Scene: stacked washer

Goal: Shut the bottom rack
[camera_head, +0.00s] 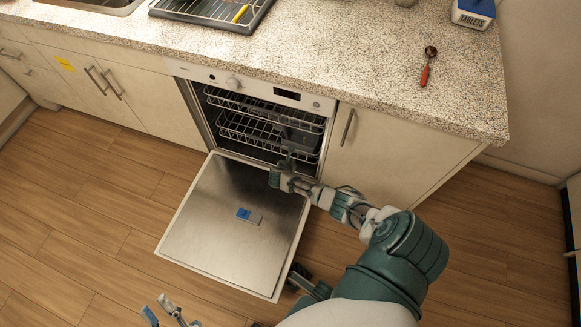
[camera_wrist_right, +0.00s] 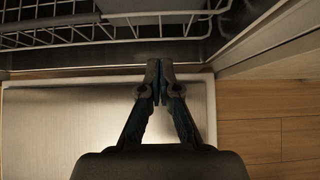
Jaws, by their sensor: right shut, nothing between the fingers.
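The dishwasher stands under the counter with its door (camera_head: 225,235) folded down flat. Its bottom rack (camera_head: 262,135) is a white wire rack inside the cavity, below the upper rack (camera_head: 262,106). In the right wrist view, white wire racking (camera_wrist_right: 70,36) lies just ahead of my fingertips. My right gripper (camera_head: 286,160) is at the dishwasher opening, at the right part of the lower rack's front; in its wrist view the fingers (camera_wrist_right: 160,70) are closed together and empty. Whether they touch the rack I cannot tell. My left gripper (camera_head: 163,308) is at the lower left, its fingers apart, over the floor.
A blue and grey item (camera_head: 248,215) lies on the open door. Wooden floor is clear left of the door.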

